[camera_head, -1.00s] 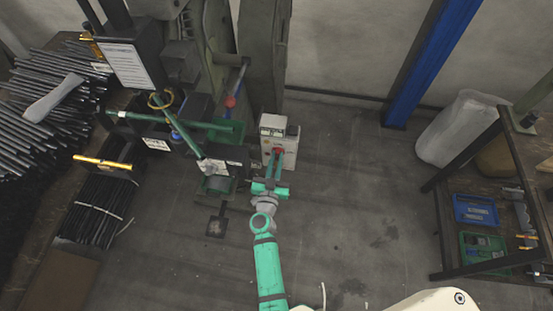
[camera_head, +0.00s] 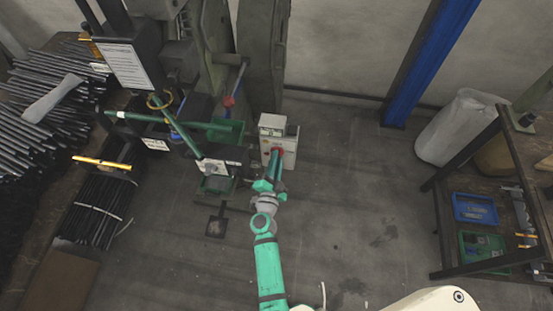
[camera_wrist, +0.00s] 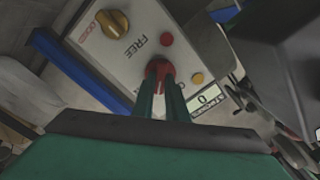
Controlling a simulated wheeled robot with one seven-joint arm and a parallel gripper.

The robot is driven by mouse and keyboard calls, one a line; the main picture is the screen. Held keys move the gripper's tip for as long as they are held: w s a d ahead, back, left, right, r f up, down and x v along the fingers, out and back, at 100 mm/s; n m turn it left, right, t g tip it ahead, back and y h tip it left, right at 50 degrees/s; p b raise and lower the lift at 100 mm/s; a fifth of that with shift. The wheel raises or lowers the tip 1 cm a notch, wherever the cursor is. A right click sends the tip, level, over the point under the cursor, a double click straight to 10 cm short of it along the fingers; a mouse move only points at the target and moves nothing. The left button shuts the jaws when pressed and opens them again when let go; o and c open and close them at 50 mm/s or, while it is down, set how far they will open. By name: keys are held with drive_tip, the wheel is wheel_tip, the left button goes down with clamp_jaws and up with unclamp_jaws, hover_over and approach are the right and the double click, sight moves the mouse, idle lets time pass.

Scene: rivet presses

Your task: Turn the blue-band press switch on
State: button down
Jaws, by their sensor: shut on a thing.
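The pale control box (camera_head: 287,144) stands on the floor beside the press. In the wrist view its panel (camera_wrist: 139,58) carries a red switch knob (camera_wrist: 157,68), with the word FREE near it. My gripper (camera_head: 276,156) reaches the front of the box. In the wrist view the two green fingers of my gripper (camera_wrist: 160,82) are shut on the red switch knob, one on each side. The fingers partly hide the knob and a label beside it. No blue band shows clearly on the press in the head view.
The panel also has a yellow knob (camera_wrist: 112,24), a small red button (camera_wrist: 166,40) and a yellow button (camera_wrist: 197,78). The press (camera_head: 262,60) stands behind; green levers are left. A blue column (camera_head: 425,65) and a shelf (camera_head: 500,185) are right, with open floor between.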

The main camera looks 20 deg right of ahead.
drive_tip(key=shift+d+f+m, duration=0.1)
drive_tip(key=shift+m, duration=4.1)
drive_tip(key=c, duration=1.8)
unclamp_jaws()
drive_tip(key=shift+o, duration=0.2)
drive_tip(key=v, duration=1)
drive_tip(key=shift+s, duration=0.35)
drive_tip(key=shift+a+f, duration=0.1)
drive_tip(key=shift+a, duration=0.15)
